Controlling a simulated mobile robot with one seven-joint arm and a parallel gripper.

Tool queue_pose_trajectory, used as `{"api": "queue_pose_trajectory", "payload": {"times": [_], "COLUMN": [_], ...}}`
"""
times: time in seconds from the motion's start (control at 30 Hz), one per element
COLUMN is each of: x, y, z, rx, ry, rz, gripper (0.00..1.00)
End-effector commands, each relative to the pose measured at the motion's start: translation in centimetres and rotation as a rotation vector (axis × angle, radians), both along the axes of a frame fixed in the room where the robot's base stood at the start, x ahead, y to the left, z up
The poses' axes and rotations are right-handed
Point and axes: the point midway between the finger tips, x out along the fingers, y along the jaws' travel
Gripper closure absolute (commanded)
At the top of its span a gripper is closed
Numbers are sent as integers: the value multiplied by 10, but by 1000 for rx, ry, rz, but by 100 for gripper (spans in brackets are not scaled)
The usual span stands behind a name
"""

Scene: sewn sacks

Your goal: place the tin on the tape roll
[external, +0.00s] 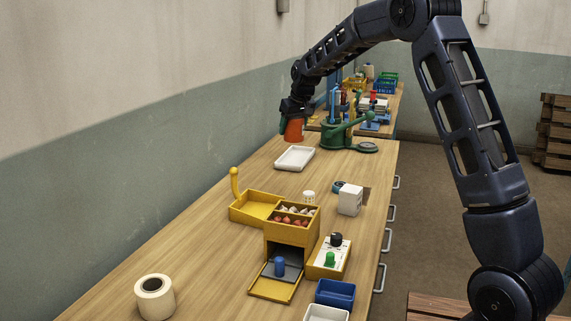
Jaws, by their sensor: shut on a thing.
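My gripper (291,112) is at the far left side of the long wooden table, pointing down. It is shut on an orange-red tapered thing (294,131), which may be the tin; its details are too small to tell. I cannot tell whether its bottom touches the table. A thick off-white roll with a dark hole (155,307), which looks like the tape roll, lies flat at the near left, far from my gripper. A small teal and dark ring (338,186), partly hidden, lies beside a white box (350,200).
A white tray (295,158) lies just nearer than my gripper. A green press (337,132) stands to its right. A yellow dispenser (290,236), a small white container (309,197) and a blue bin (335,293) occupy the middle and near right. The wood around the off-white roll is clear.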

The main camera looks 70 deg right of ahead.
Motion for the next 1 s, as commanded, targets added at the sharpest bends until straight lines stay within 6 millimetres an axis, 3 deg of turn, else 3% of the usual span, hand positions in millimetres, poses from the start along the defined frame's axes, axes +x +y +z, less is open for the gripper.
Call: {"api": "queue_pose_trajectory", "payload": {"times": [0.2, 0.5, 0.8, 1.0], "x": [48, 99, 131, 139], "y": [78, 195, 319, 404], "z": [8, 20, 34, 43], "rx": [15, 27, 30, 29], "ry": [0, 0, -1, 0], "rz": [175, 434, 697, 874], "gripper": [74, 74, 74, 74]}}
